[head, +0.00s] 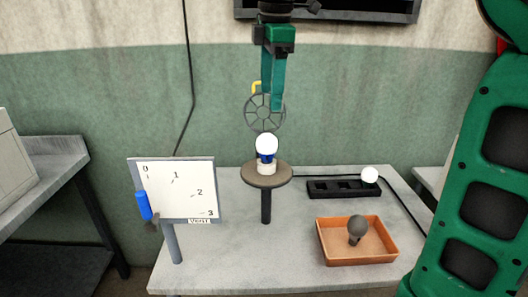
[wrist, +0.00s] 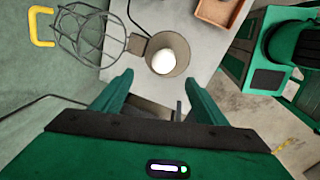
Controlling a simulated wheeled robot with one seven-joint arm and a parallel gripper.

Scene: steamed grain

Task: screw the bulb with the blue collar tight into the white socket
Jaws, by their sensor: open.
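The bulb with the blue collar (head: 266,147) stands upright in the white socket (head: 266,169), on a round stand (head: 250,178). Its white globe shows from above in the wrist view (wrist: 163,62); the collar and socket are not clear there. How tightly it is seated I cannot tell. My gripper (head: 275,108) is open and empty, pointing down above the bulb with a gap between. In the wrist view the bulb lies just beyond and between the fingertips (wrist: 158,77).
A wire cage (head: 264,113) with a yellow handle (head: 257,87) stands open behind the bulb. A numbered board (head: 178,185) with a blue cylinder (head: 143,205) is left. A black rack (head: 330,188) with a white bulb (head: 369,175) and an orange tray (head: 325,250) with a grey bulb (head: 357,227) are right.

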